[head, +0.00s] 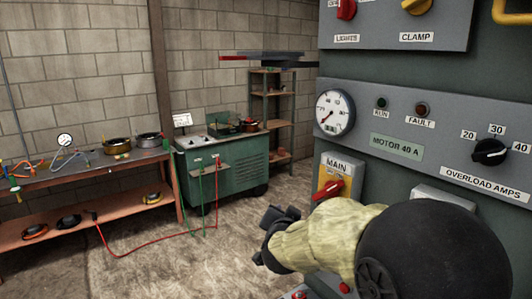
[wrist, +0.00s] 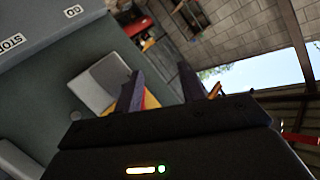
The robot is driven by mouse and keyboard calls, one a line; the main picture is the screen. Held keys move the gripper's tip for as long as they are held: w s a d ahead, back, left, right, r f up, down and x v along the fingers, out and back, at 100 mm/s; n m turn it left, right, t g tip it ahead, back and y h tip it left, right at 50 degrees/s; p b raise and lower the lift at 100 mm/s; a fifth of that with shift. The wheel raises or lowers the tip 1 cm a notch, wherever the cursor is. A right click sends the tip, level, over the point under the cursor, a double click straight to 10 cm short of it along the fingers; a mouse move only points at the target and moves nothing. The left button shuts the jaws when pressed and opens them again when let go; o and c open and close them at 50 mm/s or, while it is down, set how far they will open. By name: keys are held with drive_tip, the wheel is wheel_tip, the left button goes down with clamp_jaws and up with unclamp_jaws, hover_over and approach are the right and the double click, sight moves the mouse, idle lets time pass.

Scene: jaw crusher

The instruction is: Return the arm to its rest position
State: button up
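My arm reaches in from the lower right of the head view, with a pale cloth-like sleeve on the forearm (head: 325,240). My gripper (head: 266,236) is at its left end, in front of the control cabinet and just left of and below the MAIN switch (head: 330,186), apart from it. In the wrist view my gripper (wrist: 160,88) shows its two dark fingers spread with a gap and nothing held between them. A yellow patch shows behind the left finger. The red MAIN handle is tilted on its yellow plate.
The upper control panel (head: 430,130) with gauge, lamps and overload dial stands close on the right. A workbench (head: 80,175) with tools and coils is at left. A green machine cart (head: 225,165) and a shelf (head: 272,110) stand behind. The floor (head: 150,255) between is open, crossed by a red cable.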

drive_tip(key=s+d+f+n+g+p, duration=0.1)
drive_tip(key=s+d+f+n+g, duration=0.1)
drive_tip(key=s, duration=0.6)
drive_tip(key=s+d+f+n+g+y+p, duration=0.1)
drive_tip(key=s+d+f+n+g, duration=0.1)
drive_tip(key=s+d+f+g, duration=0.2)
drive_tip(key=s+d+f+n+g+p, duration=0.1)
drive_tip(key=s+d+f+g, duration=0.3)
drive_tip(key=s, duration=0.9)
wheel_tip(320, 180, down, 4)
drive_tip(key=shift+r+n+g+y, duration=0.1)
drive_tip(key=shift+n+g+y, duration=0.3)
drive_tip(key=shift+n+g, duration=0.5)
drive_tip(key=shift+w, duration=0.1)
drive_tip(key=shift+c, duration=0.4)
